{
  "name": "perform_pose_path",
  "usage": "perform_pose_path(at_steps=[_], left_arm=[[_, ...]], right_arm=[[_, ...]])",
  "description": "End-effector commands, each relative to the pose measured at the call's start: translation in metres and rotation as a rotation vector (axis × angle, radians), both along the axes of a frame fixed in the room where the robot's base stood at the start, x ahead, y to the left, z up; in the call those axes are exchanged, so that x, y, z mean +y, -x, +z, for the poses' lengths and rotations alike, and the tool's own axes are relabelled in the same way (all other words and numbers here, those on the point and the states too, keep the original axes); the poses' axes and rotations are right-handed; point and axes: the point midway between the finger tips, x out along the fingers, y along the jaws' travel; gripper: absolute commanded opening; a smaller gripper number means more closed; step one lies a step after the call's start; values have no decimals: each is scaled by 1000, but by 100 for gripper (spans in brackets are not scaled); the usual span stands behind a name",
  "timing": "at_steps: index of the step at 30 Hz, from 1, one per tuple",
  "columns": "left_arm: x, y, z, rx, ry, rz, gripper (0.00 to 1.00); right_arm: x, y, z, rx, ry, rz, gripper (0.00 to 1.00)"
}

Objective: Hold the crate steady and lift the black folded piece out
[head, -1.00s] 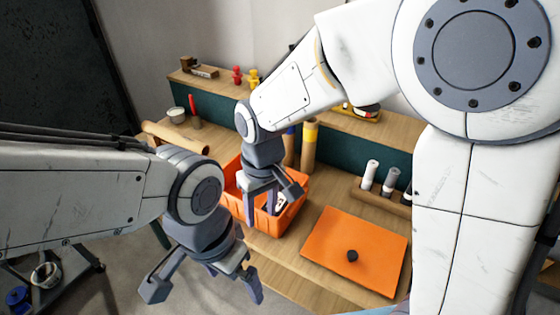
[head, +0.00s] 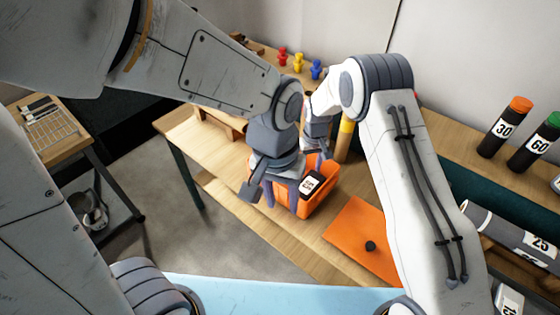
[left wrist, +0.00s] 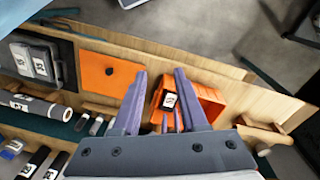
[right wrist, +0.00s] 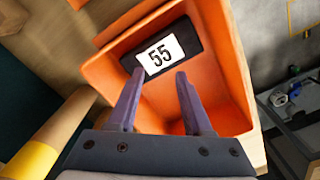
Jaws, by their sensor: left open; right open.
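The orange crate (head: 325,202) stands on the wooden bench. The black folded piece (head: 309,186) with a white label lies inside it. In the right wrist view the label on the piece (right wrist: 160,50) reads 55, and the piece rests against one wall of the crate (right wrist: 228,55). My right gripper (right wrist: 160,88) is open, its fingers over the crate's inside and apart from the piece; the left arm partly hides it in the head view. My left gripper (head: 272,200) is open and empty at the crate's near side. The left wrist view shows the crate (left wrist: 211,100) beyond its fingers.
An orange panel with a black knob (head: 370,245) lies right of the crate. A yellow-banded tube (head: 345,135) stands behind it. Coloured pegs (head: 298,62) and labelled cylinders (head: 508,125) stand farther back. The bench left of the crate (head: 215,150) is mostly clear.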

Motion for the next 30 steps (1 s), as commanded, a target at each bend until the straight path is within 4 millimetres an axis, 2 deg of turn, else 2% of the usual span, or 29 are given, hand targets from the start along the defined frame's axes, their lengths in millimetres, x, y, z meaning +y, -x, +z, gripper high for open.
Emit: perform_pose_path(at_steps=[1, 3, 8, 15, 21, 24, 30], left_arm=[[-3, -21, -9, 10, -9, 82, 42], [-7, -48, -20, 15, -14, 197, 42], [-9, -108, -55, 26, -27, 459, 42], [7, -186, -128, 40, -43, 842, 42], [27, -225, -183, 46, -52, 1080, 42], [33, -234, -200, 47, -53, 1150, 42], [38, -240, -218, 48, -54, 1201, 42]], right_arm=[[0, 0, 0, 0, 0, 0, 50], [0, 0, 0, 0, 0, 0, 50], [0, 0, 0, 0, 0, 0, 50], [0, 0, 0, 0, 0, 0, 50], [0, 1, 0, 1, 0, 0, 50], [0, 0, 0, 1, 0, 0, 50], [0, 1, 0, 1, 0, 0, 50]])
